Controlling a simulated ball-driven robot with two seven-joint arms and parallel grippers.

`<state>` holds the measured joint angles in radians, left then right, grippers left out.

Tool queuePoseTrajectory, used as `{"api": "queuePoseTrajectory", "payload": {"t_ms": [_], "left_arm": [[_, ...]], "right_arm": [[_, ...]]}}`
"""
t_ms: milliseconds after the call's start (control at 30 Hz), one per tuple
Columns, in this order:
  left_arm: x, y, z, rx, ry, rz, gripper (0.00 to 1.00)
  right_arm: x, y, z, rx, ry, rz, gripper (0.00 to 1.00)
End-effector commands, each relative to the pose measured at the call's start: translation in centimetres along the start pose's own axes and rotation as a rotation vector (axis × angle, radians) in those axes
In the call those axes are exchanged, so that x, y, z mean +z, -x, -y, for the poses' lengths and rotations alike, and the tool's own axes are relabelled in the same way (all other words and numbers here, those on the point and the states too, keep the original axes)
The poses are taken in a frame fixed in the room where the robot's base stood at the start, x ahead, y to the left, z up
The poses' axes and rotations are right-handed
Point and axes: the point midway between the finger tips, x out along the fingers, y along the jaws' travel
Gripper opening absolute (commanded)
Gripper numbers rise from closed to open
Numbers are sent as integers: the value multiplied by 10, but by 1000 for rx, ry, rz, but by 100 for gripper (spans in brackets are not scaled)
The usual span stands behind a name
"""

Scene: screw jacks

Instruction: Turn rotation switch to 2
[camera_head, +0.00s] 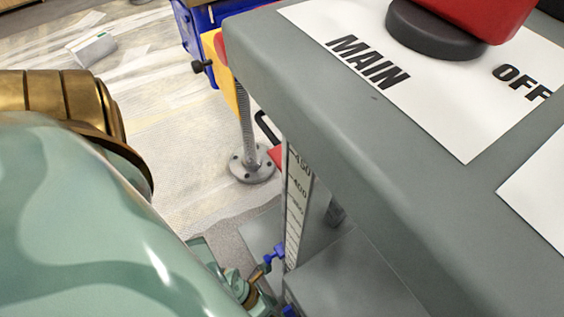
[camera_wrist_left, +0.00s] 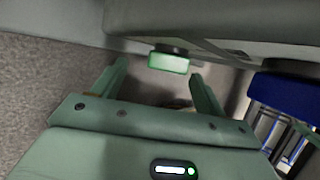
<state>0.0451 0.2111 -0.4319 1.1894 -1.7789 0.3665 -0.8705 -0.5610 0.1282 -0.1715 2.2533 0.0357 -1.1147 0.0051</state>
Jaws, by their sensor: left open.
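In the wrist view, a green block-shaped knob (camera_wrist_left: 168,63) sits on a dark round base on a grey surface. My left gripper (camera_wrist_left: 159,69) is open, with one finger on each side of the green knob in the picture; I see no contact. A blue knob (camera_wrist_left: 285,95) on a dark base is at the right of that view. In the head view, a red knob (camera_head: 487,14) on a dark round base stands by the printed words MAIN and OFF. No mark 2 shows, so I cannot tell which knob is the rotation switch.
The grey console (camera_head: 340,140) fills the right of the head view; its left edge runs beside my arm. A threaded post (camera_head: 247,130) with a round flange and an upright scale (camera_head: 297,205) stand below that edge. A blue object (camera_head: 204,20) is behind.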

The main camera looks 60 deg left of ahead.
Motion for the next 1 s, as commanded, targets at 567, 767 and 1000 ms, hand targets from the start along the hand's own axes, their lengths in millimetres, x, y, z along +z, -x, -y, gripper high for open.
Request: {"api": "queuePoseTrajectory", "payload": {"t_ms": [567, 767, 1000], "left_arm": [[5, -22, 10, -1, 3, -1, 73], [5, -22, 10, -1, 3, -1, 28], [2, -24, 8, -35, 20, -8, 28]], "right_arm": [[-18, 0, -3, 3, -23, -62, 36], [-17, 0, -2, 1, -23, -61, 36], [-17, -5, 0, -6, -30, -66, 36]]}}
